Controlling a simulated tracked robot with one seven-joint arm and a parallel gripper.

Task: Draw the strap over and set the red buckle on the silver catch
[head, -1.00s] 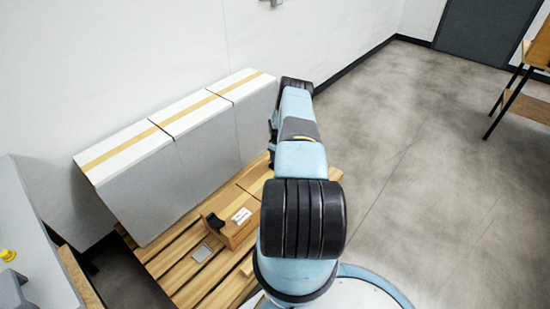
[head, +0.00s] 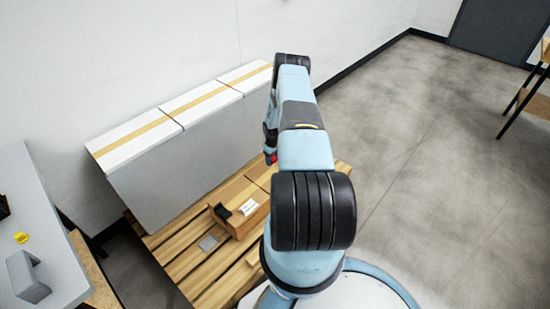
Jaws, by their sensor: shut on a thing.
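My gripper (head: 269,150) is partly hidden behind my arm, right of the white boxes. It is shut on the red buckle (head: 271,159), of which only a small red bit shows below the fingers. The buckle is held above the wooden pallet (head: 190,262), apart from the silver catch.
A row of white boxes (head: 175,170) with a tan band along the top stands on the pallet against the wall. A brown carton (head: 236,222) with a black item and white label sits beside the plate. A grey table (head: 40,235) is at left.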

